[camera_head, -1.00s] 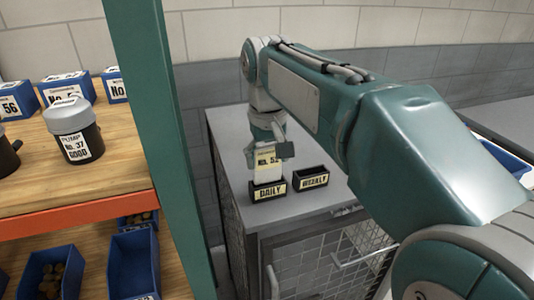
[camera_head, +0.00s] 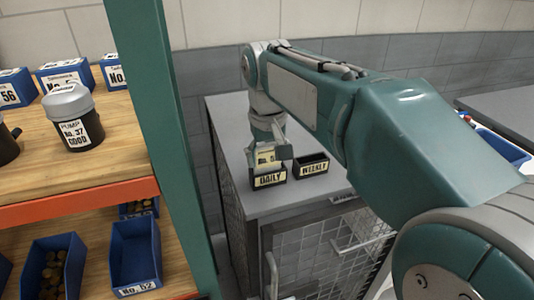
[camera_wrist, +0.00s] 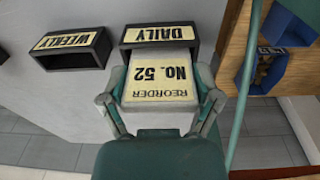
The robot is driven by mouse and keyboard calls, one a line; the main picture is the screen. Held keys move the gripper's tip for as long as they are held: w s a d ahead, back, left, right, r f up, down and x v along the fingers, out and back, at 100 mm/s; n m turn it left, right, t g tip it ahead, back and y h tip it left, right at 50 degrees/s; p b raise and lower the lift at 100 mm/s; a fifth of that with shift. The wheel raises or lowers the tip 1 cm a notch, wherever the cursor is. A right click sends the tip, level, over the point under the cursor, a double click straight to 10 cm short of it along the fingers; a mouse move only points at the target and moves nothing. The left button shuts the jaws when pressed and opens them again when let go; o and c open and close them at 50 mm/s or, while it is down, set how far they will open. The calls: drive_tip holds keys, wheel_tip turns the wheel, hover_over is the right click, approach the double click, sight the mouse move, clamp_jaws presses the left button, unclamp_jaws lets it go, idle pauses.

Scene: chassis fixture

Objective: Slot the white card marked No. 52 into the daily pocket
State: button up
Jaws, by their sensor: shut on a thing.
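The white card (camera_head: 265,156) has a yellowish label reading "REORDER No. 52". It shows upside down in the wrist view (camera_wrist: 160,77). My gripper (camera_head: 277,148) is shut on the card's sides; its fingers flank the card in the wrist view (camera_wrist: 160,98). The dark daily pocket (camera_head: 269,181) stands on the grey cabinet top, directly below the card. In the wrist view the daily pocket (camera_wrist: 160,34) is just beyond the card's far end. That lower end appears to be within the pocket's mouth, but its depth is hidden.
The empty weekly pocket (camera_head: 312,167) stands right of the daily pocket on the cabinet (camera_head: 228,128). A shelf with a green post (camera_head: 165,140) stands to the left, bearing a pump canister (camera_head: 78,122) and blue bins (camera_head: 135,252).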

drive_tip(key=o, duration=0.7)
wheel_tip(320, 180, up, 11)
drive_tip(key=s+d+f+m+t, duration=0.1)
drive_tip(key=s+d+f, duration=0.3)
drive_tip(key=s+f, duration=0.2)
drive_tip(key=s+d+f+m+t, duration=0.1)
drive_tip(key=s+d+f+t, duration=0.1)
drive_tip(key=s+d+f, duration=0.2)
drive_tip(key=s+d+f+m+t, duration=0.1)
drive_tip(key=s+d+f, duration=0.3)
drive_tip(key=s+f, duration=0.4)
drive_tip(key=shift+s+d+t, duration=0.3)
drive_tip(key=shift+s, duration=0.1)
